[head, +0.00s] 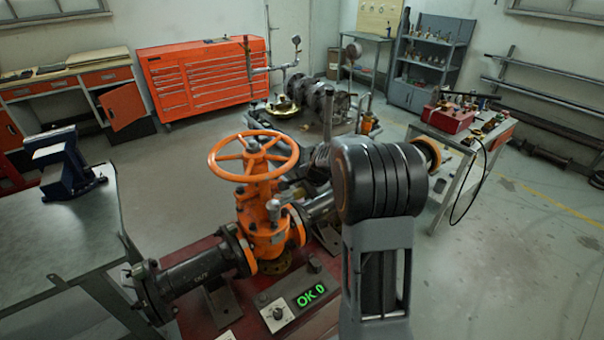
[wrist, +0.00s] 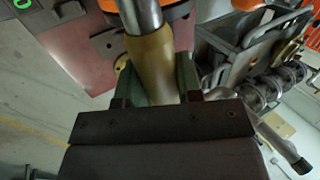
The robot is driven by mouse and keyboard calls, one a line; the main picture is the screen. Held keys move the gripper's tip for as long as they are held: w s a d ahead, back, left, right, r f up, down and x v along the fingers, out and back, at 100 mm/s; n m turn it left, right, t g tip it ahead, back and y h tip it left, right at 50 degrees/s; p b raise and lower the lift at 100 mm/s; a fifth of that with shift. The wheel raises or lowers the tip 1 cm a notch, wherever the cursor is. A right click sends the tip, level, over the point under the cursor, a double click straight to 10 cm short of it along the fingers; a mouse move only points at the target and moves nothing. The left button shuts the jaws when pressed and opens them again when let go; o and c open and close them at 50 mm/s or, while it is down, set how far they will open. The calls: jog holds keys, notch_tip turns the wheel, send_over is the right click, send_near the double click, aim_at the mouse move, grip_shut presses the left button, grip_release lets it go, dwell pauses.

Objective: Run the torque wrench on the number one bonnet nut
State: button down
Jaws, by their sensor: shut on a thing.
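The orange gate valve (head: 265,215) stands upright on a red base in the head view, its handwheel (head: 254,155) on top. My gripper (wrist: 158,85) is shut on the tan handle of the torque wrench (wrist: 151,55) in the wrist view. The wrench's metal shaft runs up out of that frame. A grey metal piece beside the valve's bonnet, likely the wrench's head end, shows there. I cannot tell whether it sits on a nut, or which nut is number one.
A panel (head: 298,294) reading "OK 0" in green sits in front of the valve. Black flanged pipe (head: 195,272) extends left. A bench with a blue vise (head: 66,165) stands left. A cart with a red toolbox (head: 449,118) stands right.

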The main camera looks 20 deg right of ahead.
jog(key=shift+w+d+r+m, duration=0.1)
jog(key=shift+w+r+m, duration=0.2)
jog(key=shift+w+r, duration=0.25)
jog(key=shift+s+r, duration=0.1)
jog(key=shift+f, duration=0.2)
jog(key=shift+f+b, duration=1.4)
jog(key=shift+f, duration=0.5)
jog(key=shift+f+b, duration=1.4)
jog(key=shift+f, duration=0.05)
jog(key=shift+s+f+b, duration=0.1)
jog(key=shift+f+b, duration=0.4)
jog(key=shift+f, duration=0.1)
dwell(1.6)
jog(key=shift+r, duration=0.4)
dwell(1.2)
